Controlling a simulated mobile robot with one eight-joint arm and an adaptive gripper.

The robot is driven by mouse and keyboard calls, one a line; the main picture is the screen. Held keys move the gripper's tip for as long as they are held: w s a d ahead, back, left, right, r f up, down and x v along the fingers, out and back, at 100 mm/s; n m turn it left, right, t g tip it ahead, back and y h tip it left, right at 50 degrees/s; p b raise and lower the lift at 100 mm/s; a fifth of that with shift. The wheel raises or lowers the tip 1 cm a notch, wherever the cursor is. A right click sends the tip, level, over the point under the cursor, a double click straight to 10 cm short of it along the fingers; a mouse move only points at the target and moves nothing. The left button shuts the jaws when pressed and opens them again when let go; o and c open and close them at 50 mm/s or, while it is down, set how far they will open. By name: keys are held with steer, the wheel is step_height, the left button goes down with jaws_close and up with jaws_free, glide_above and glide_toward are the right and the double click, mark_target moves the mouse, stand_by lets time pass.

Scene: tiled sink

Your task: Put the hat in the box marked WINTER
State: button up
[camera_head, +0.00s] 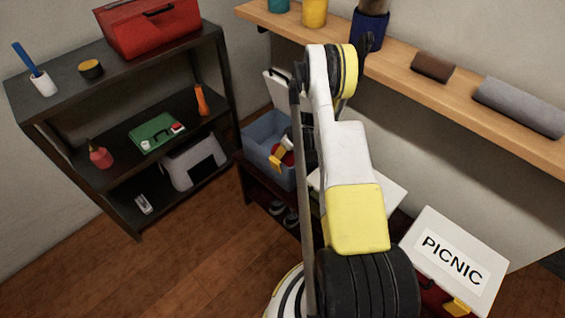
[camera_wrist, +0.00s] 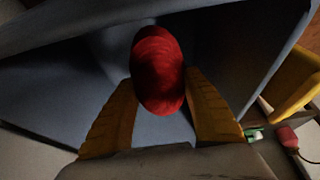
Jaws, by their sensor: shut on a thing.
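The hat (camera_wrist: 158,72) is a red, rounded, knitted-looking thing in the wrist view. It sits between the two yellow fingers of my gripper (camera_wrist: 160,108), which is shut on it. A bit of red, seemingly the hat (camera_head: 288,157), also shows in the head view beside my gripper, mostly hidden by my arm. An open blue box (camera_head: 259,152) stands on a low dark bench. Its blue walls (camera_wrist: 55,90) surround the hat in the wrist view, so the hat is in or just over its opening. Whether the hat touches the floor of the box I cannot tell. No WINTER lettering is readable.
A box with a raised lid marked PICNIC (camera_head: 452,258) stands at the right. Another pale lid (camera_head: 385,190) is partly behind my arm. A dark shelf unit (camera_head: 120,110) holds several items at the left. A wooden wall shelf (camera_head: 420,85) runs above the boxes.

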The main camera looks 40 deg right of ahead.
mark_target(283, 159)
step_height(283, 159, down, 5)
steer(key=shift+f+b, duration=0.1)
steer(key=shift+b, duration=0.85)
steer(key=shift+r, duration=0.2)
steer(key=shift+f, duration=0.1)
steer(key=o, duration=1.2)
